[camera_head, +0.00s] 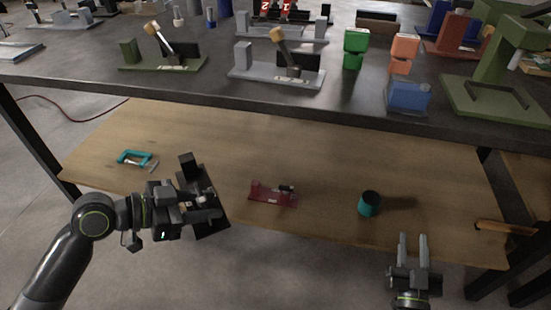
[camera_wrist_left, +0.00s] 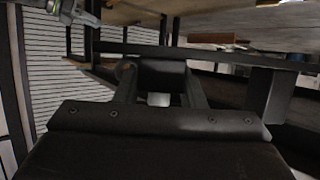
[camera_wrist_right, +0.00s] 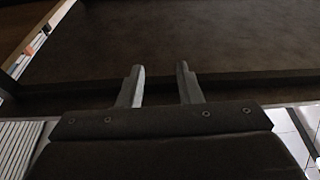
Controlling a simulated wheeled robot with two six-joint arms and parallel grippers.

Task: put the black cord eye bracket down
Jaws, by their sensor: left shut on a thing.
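The black cord eye bracket (camera_head: 189,166), a dark plate with an upright block at its far end, is in my left gripper (camera_head: 208,206). It is over the front edge of the wooden lower shelf (camera_head: 330,155), left of the middle, and its near end reaches past that edge. I cannot tell if it touches the shelf. In the left wrist view a dark part of the bracket (camera_wrist_left: 163,74) is between the shut fingers, which hide some of it. My right gripper (camera_head: 412,246) is open and empty in front of the shelf at the right; its parted fingers (camera_wrist_right: 159,88) show in the right wrist view.
On the shelf are a teal clamp-like frame (camera_head: 134,157), a red bracket (camera_head: 272,194) and a teal cup-like cylinder (camera_head: 369,204). The dark tabletop (camera_head: 205,97) overhangs the shelf's back and holds several brackets and blocks. Bare shelf lies between the red bracket and the cylinder.

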